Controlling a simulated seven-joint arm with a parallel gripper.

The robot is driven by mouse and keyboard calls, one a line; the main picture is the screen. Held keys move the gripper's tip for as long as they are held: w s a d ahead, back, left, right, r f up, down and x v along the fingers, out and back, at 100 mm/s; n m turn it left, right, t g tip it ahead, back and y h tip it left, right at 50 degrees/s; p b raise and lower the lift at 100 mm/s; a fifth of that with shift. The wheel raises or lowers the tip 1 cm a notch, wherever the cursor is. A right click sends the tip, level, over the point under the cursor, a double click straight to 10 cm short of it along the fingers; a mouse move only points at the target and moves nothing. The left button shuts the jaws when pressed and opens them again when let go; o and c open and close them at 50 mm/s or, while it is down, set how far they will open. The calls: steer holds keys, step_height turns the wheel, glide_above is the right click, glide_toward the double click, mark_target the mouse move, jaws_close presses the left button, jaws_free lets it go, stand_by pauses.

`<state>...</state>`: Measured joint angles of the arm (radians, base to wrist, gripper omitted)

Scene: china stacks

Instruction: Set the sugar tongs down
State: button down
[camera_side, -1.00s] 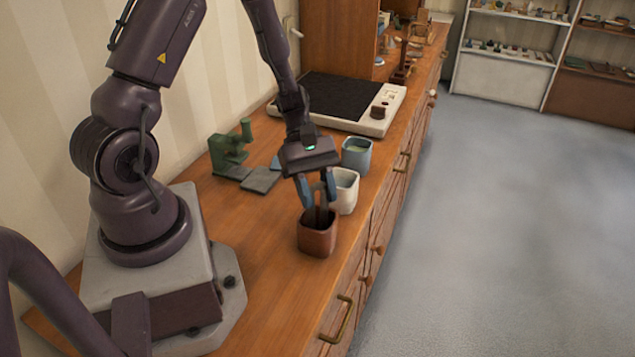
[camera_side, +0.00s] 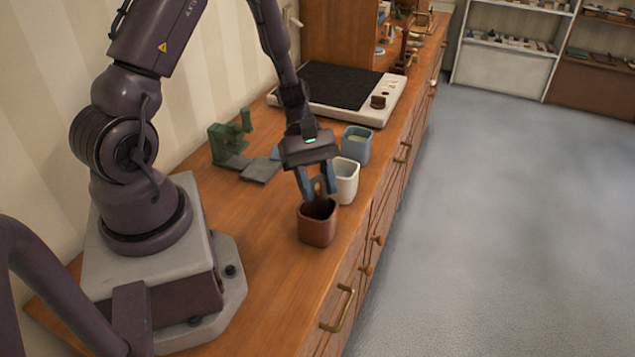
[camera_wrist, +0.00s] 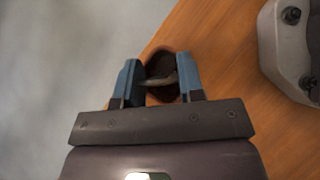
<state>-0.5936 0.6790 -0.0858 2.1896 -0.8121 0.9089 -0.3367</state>
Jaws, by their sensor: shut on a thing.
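My gripper (camera_side: 317,194) points down just above a reddish-brown square cup (camera_side: 318,228) near the front edge of the wooden counter. Its blue fingers are shut on the grey sugar tongs (camera_side: 319,187), whose lower part goes down into the cup's mouth. In the wrist view the fingers of my gripper (camera_wrist: 158,75) stand apart, with the curved grey tongs (camera_wrist: 160,81) between them over the dark inside of the cup (camera_wrist: 155,58). The tips of the tongs are hidden inside the cup, and I cannot tell whether they touch its bottom.
A white cup (camera_side: 345,182) stands close behind the brown one, with a blue cup (camera_side: 357,144) beyond it. A green device (camera_side: 232,142) and a grey slab (camera_side: 260,170) lie to the left. A hob (camera_side: 338,88) is farther back. The counter to the left of the brown cup is clear.

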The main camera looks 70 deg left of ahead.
stand_by(0.3)
steer(key=c, duration=0.7)
jaws_free()
steer(key=shift+o, duration=0.2)
steer(key=v, duration=1.3)
steer(key=shift+f, duration=0.1)
steer(key=s+d+r+m+t+y, duration=0.2)
steer(key=s+d+r+m+y, duration=0.2)
steer(key=m, duration=0.5)
steer(key=s+d+r+m+t+y, duration=0.3)
steer(key=d+r+m, duration=0.5)
steer(key=r, duration=0.3)
steer(key=shift+s+d+r+m+t+y, duration=0.35)
steer(key=shift+s+m+y, duration=0.15)
steer(key=shift+y, duration=0.5)
